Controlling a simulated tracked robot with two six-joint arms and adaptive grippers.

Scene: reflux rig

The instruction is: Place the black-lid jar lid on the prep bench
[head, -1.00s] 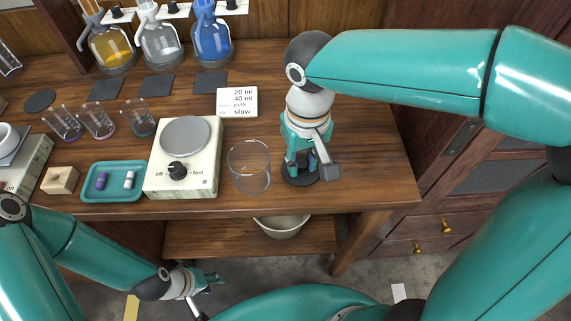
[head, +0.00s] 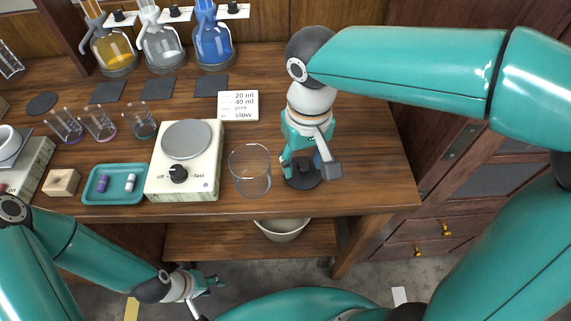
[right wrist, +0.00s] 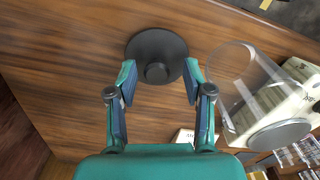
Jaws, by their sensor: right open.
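The black jar lid (head: 303,177), a flat dark disc with a raised knob, lies flat on the wooden prep bench (head: 375,165), right of a clear glass jar (head: 250,172). My right gripper (head: 309,169) is open just above the lid, its fingers spread to either side of the knob. In the right wrist view the lid (right wrist: 150,40) and its knob show between and beyond the open fingertips (right wrist: 160,72), with a gap on each side. My left gripper (head: 206,294) is open and empty, low in front of the bench.
Left of the glass jar are a cream stirrer plate with a dial (head: 186,160), a teal tray (head: 113,184) with small vials, and several beakers. A white card (head: 238,105) lies behind the jar. The bench right of the lid is clear.

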